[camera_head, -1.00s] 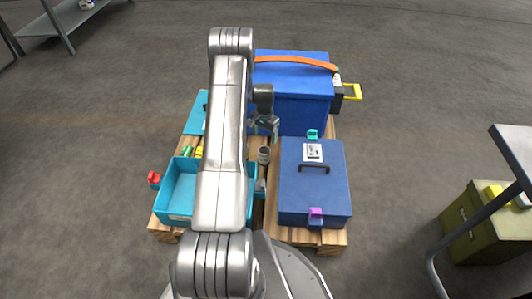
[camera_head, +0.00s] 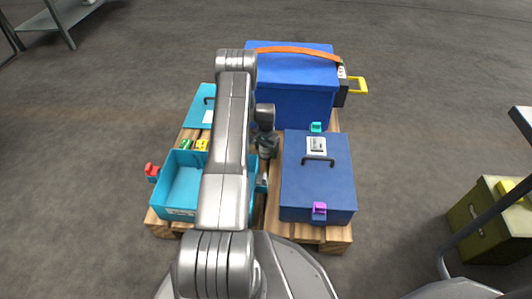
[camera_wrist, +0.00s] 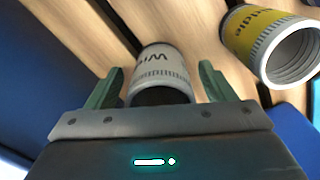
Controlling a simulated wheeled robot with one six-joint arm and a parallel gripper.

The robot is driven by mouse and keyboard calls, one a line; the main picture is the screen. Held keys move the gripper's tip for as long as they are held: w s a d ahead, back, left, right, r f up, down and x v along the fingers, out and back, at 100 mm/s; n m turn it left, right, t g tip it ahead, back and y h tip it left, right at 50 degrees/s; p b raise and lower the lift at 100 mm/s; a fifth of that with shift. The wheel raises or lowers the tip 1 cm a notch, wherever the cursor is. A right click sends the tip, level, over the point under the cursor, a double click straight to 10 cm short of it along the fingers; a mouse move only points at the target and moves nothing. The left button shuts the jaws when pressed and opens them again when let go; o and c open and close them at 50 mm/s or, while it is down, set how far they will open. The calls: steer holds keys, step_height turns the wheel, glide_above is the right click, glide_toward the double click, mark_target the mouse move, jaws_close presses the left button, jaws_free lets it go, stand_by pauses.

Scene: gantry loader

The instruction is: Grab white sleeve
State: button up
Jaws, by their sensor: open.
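The white sleeve (camera_wrist: 163,62), a short tube with dark lettering and a ridged band, shows in the wrist view between the two green fingers of my gripper (camera_wrist: 162,72). The fingers are apart, one on each side of it, with visible gaps. Its near end is dark and partly hidden by the gripper body. In the head view my gripper (camera_head: 268,147) is low over the gap between the boxes on the pallet, and I cannot make out the sleeve there.
A yellow sleeve (camera_wrist: 255,30) with a white open end lies close by at right in the wrist view. In the head view a dark blue lidded box (camera_head: 335,180) stands right of my gripper, a larger blue box (camera_head: 295,85) behind, and an open teal bin (camera_head: 180,190) at left.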

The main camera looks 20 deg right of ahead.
steer(key=c, duration=1.4)
steer(key=shift+r, duration=0.15)
